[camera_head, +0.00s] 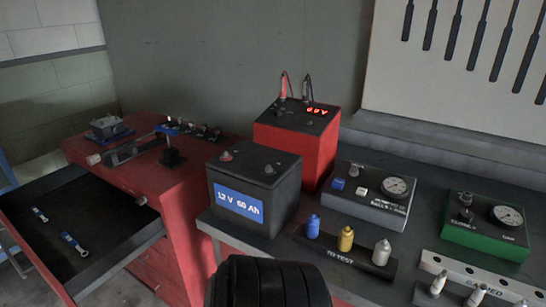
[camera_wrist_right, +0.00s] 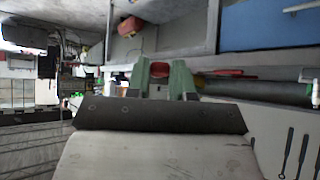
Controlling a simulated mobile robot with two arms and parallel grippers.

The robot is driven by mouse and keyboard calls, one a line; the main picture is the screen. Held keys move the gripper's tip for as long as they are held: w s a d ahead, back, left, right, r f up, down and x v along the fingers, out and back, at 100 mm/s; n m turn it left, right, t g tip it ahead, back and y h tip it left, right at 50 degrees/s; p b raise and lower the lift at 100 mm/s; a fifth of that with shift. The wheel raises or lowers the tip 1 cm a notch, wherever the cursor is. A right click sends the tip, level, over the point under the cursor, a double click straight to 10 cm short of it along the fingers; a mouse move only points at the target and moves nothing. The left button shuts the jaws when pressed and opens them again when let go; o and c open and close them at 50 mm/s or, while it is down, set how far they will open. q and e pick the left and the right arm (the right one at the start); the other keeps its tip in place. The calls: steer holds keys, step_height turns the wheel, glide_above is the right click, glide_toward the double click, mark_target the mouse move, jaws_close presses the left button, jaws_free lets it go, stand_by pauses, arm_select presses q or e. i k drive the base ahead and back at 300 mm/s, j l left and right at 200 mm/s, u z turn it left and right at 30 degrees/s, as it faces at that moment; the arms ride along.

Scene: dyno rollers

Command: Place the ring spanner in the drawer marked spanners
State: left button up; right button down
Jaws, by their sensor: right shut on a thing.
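An open dark-lined drawer (camera_head: 128,247) of the red cabinet is at the left in the head view; no marking on it can be read. Two small spanner-like tools with blue parts, one nearer the back (camera_head: 40,214) and one nearer the front (camera_head: 74,243), lie apart in it. I cannot tell which is a ring spanner. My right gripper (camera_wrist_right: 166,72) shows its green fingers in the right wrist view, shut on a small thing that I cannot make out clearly. My left gripper is not in view.
A black battery (camera_head: 283,195), a red charger (camera_head: 291,150) and grey (camera_head: 345,208) and green (camera_head: 465,238) gauge boxes crowd the bench. Several small plugs stand in front. A vice-like tool (camera_head: 108,128) and a stand (camera_head: 172,155) sit on the red cabinet top.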

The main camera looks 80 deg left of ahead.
mark_target(104, 234)
steer(key=k+j+u, duration=0.1)
steer(key=k, duration=1.1)
steer(key=u, duration=1.8)
steer(key=k+j, duration=0.05)
steer(key=j, duration=0.05)
